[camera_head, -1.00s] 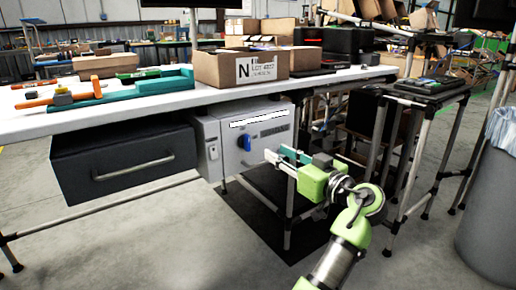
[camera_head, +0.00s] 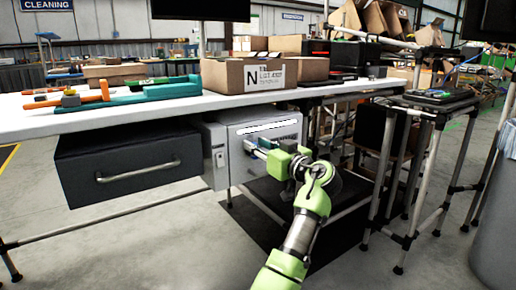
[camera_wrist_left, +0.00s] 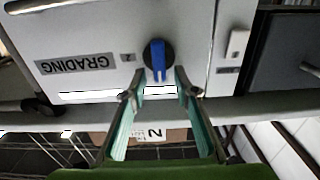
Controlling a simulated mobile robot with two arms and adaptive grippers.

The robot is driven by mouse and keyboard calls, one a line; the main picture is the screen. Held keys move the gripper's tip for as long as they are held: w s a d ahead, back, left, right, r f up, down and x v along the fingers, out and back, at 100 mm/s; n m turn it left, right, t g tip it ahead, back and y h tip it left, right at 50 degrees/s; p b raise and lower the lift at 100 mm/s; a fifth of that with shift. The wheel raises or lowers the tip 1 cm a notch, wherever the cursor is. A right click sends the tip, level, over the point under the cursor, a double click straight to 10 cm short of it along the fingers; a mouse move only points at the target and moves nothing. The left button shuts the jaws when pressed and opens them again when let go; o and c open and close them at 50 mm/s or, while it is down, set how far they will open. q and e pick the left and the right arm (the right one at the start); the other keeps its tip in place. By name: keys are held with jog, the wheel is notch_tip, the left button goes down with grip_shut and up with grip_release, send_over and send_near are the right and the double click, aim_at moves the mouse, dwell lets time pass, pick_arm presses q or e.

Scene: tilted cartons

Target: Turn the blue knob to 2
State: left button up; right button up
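The blue knob (camera_wrist_left: 157,60) sits on the front of the grey box (camera_wrist_left: 100,45), which hangs under the table. In the left wrist view its blue bar runs up and down the picture on a dark round base. In the head view my left gripper (camera_head: 258,147) is in front of the grey box (camera_head: 225,172) and largely hides the knob. My right gripper is not in view.
A black drawer (camera_head: 130,160) with a handle is left of the grey box. The white table (camera_head: 200,101) above carries a carton (camera_head: 215,77) marked N and teal and orange tools. A cart (camera_head: 425,110) stands right.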

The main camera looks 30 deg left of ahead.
pick_arm(q)
grip_shut()
